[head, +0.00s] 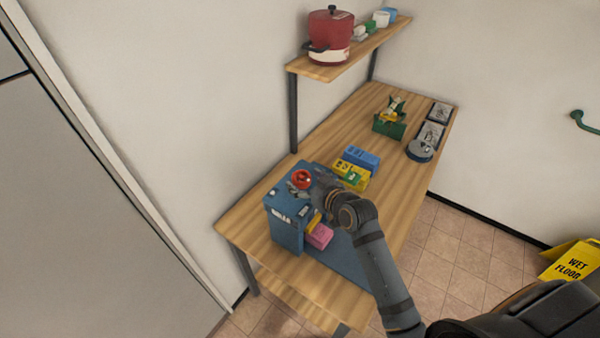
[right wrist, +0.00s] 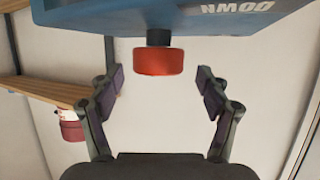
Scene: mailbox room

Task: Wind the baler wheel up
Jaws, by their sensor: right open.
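The baler is a blue box (head: 284,228) on the near end of the wooden table in the head view. Its red wheel (head: 302,179) sits on top. My right gripper (head: 322,184) is just right of the wheel, partly hidden by its own arm. In the right wrist view the red wheel (right wrist: 158,62) hangs on a dark shaft from the blue baler body (right wrist: 130,18), which bears upside-down lettering reading DOWN. My open right fingers (right wrist: 160,80) stand either side of the wheel with gaps, apparently not touching it. My left gripper is not in view.
Yellow and pink blocks (head: 320,236) lie beside the baler. Yellow and blue boxes (head: 359,160) stand behind my arm. A green box (head: 389,124) and grey trays (head: 433,134) are farther back. A shelf (head: 340,66) with a red pot (head: 330,36) is above.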

